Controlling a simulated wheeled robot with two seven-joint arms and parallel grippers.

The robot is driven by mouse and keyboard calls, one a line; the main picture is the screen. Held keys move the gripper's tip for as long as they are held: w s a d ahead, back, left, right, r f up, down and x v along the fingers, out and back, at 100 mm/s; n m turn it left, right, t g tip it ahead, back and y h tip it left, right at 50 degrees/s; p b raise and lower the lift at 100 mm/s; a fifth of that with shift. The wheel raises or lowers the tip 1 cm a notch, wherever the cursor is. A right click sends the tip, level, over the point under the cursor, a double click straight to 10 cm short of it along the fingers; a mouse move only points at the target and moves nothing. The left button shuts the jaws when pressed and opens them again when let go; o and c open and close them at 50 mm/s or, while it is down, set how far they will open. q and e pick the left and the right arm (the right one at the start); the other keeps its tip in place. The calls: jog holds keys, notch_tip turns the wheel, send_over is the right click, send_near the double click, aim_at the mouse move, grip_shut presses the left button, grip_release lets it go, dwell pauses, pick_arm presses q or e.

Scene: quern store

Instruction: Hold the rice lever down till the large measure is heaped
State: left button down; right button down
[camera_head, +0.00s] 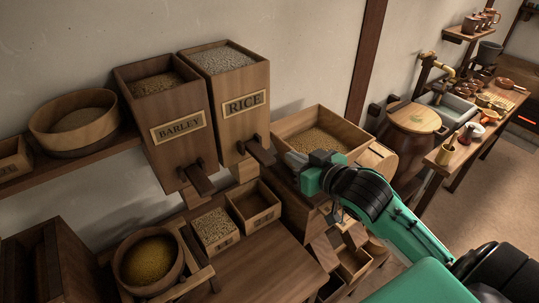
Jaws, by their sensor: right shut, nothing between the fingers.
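The wooden rice bin (240,118), labelled RICE, is on the wall and full of pale grain. Its brown lever (261,152) sticks out at the lower front. My right gripper (291,160) is shut and empty just right of the lever's end; I cannot tell if they touch. Below the rice bin stands an open square wooden measure (264,217) that looks empty inside. Left of it is another square measure (222,246) filled with pale grain. Their labels are too small to read, so I cannot tell which is the large one. My left gripper is not in view.
The barley bin (178,148) with its own lever (197,181) hangs to the left. A round tub of yellow grain (172,287) stands front left. A wide grain box (348,134) is behind my right gripper. The bench top (258,268) in front is clear.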

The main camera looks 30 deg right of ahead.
dwell(0.3)
jog(key=p, duration=0.1)
send_over(271, 156)
jog(key=s+a, duration=0.1)
jog(key=s, duration=0.1)
notch_tip(271, 156, down, 2)
jog(key=f, duration=0.3)
jog(key=f+p, duration=0.1)
jog(key=shift+s+a+f, duration=0.1)
jog(key=shift+s+a, duration=0.05)
jog(key=shift+s, duration=0.1)
jog(key=shift+f, duration=0.2)
